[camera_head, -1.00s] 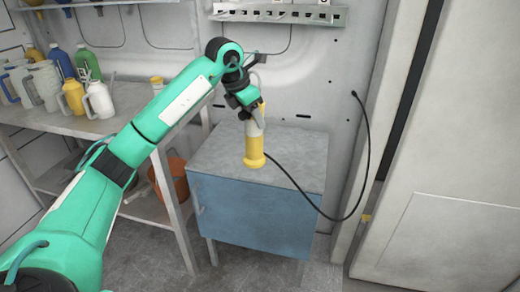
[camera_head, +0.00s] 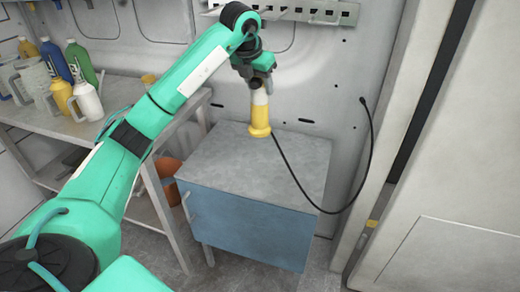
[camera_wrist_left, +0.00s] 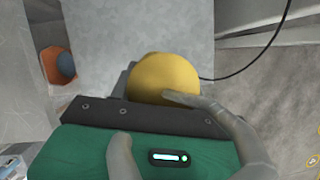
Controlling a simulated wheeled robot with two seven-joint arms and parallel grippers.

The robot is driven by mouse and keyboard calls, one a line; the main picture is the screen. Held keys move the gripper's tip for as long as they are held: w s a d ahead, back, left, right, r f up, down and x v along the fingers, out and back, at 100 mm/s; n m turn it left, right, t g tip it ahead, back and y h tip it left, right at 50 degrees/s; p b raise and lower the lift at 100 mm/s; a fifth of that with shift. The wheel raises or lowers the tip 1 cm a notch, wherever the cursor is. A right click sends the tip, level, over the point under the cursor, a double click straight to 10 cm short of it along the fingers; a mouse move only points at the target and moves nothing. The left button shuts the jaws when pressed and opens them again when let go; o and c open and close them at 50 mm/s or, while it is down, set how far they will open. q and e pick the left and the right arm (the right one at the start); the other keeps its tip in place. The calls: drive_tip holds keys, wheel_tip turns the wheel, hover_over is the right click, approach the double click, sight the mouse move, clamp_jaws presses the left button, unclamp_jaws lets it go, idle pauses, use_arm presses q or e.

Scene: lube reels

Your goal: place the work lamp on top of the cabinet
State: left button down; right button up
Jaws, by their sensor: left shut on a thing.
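The work lamp (camera_head: 260,119) has a yellow base and a pale upper body, with a black cord running from its lower end to the right. My left gripper (camera_head: 261,88) is shut on its upper part and holds it upright. The lamp's yellow part also shows in the left wrist view (camera_wrist_left: 163,75). The cabinet (camera_head: 247,225) has a grey top and a blue front. The lamp's base appears in front of the cabinet top's rear edge, seemingly raised above it; the exact gap is hard to judge. My right gripper is out of view.
A workbench (camera_head: 112,95) with bottles and jugs (camera_head: 84,98) stands left of the cabinet. The cord (camera_head: 368,150) loops up to the wall. A perforated rail (camera_head: 310,12) is on the wall behind. The cabinet top (camera_head: 255,165) is bare.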

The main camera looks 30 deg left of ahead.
sight(259, 128)
use_arm(q)
wheel_tip(259, 128, down, 14)
drive_tip(key=shift+s+r, duration=0.1)
drive_tip(key=shift+s, duration=0.05)
drive_tip(key=shift+f, duration=0.5)
wheel_tip(259, 128, down, 3)
drive_tip(key=shift+f+p, duration=0.2)
drive_tip(key=shift+p, duration=0.15)
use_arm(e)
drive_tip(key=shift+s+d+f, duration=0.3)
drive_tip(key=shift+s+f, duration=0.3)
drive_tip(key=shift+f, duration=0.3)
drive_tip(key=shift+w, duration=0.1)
